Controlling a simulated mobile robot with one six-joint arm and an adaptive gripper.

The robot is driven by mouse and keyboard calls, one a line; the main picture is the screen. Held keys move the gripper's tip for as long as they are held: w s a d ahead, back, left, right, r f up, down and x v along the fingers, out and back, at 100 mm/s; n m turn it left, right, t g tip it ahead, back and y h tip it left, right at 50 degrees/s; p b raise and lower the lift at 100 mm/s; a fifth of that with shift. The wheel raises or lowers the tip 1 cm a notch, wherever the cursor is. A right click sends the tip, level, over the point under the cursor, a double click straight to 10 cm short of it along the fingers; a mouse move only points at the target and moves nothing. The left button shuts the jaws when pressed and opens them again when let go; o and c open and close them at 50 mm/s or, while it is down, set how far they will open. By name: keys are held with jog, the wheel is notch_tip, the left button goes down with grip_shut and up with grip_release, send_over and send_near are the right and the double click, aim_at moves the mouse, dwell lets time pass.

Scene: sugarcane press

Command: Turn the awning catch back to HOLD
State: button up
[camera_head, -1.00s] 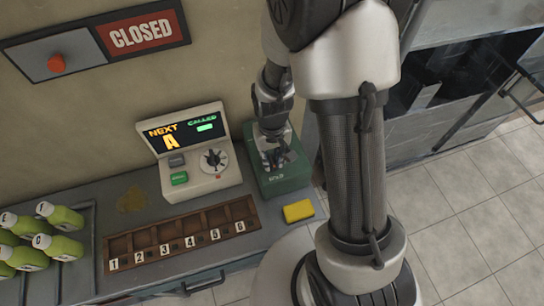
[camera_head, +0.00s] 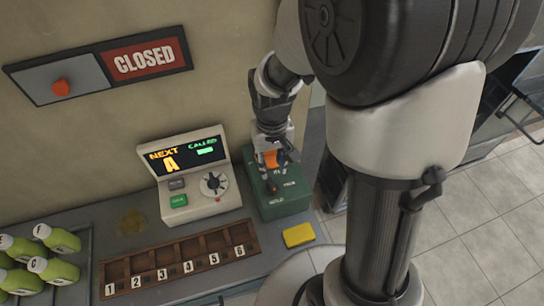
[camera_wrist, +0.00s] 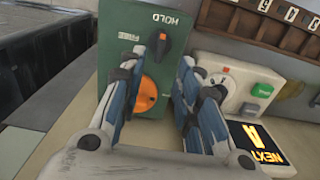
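The green control box (camera_head: 290,203) stands at the right end of the counter. Its HOLD label shows in the wrist view (camera_wrist: 174,21). Beside that label sits a small dark knob (camera_wrist: 162,41) with an orange mark, which I take for the awning catch. A larger orange dial (camera_wrist: 147,92) is on the same face and shows partly between my fingers. My gripper (camera_head: 270,178) is over the box, pointing down. In the wrist view my gripper (camera_wrist: 172,58) has its fingers apart, with nothing held between them. Contact with the knob cannot be told.
A white console (camera_head: 198,190) with a NEXT/CALLED screen stands left of the box. A numbered wooden rack (camera_head: 180,262), a yellow block (camera_head: 298,235) and green bottles (camera_head: 58,240) are on the counter. A CLOSED sign (camera_head: 145,59) hangs on the wall.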

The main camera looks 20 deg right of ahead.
jog(key=shift+r, duration=1.25)
jog(key=shift+r, duration=0.1)
